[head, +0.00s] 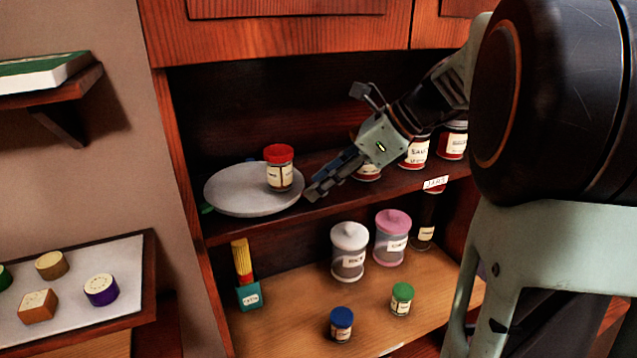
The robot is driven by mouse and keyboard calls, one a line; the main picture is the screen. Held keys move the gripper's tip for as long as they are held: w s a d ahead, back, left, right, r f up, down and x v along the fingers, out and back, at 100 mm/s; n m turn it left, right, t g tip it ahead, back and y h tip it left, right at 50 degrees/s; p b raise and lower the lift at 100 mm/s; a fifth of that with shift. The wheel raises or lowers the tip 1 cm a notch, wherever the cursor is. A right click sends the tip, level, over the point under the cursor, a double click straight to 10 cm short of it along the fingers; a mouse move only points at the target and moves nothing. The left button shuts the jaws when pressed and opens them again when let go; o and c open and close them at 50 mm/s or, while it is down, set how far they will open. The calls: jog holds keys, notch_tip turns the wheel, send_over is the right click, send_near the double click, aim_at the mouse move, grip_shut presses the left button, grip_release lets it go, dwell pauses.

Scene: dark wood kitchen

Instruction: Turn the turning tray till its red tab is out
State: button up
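The turning tray (235,191) is a round grey disc on the upper shelf, at its left end. A jar with a red lid (279,167) stands upright on its right part. A small green piece (207,208) shows at the tray's left edge. I see no red tab on the visible rim; the tray's far side and underside are hidden. My gripper (316,190) reaches in from the right, its fingertips low beside the tray's right rim. I cannot tell whether they touch the rim, or whether the fingers are open or shut.
Labelled jars (415,152) stand behind and right of my gripper on the upper shelf (330,205). Below are a white-lidded jar (349,252), a pink-lidded jar (392,237), small jars and a teal box (249,295). The cabinet's left side wall (186,170) is close to the tray.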

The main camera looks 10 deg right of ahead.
jog(key=shift+w+a+f, duration=0.1)
jog(key=shift+a+f, duration=0.15)
jog(key=shift+f, duration=0.05)
jog(key=shift+c, duration=0.3)
grip_shut()
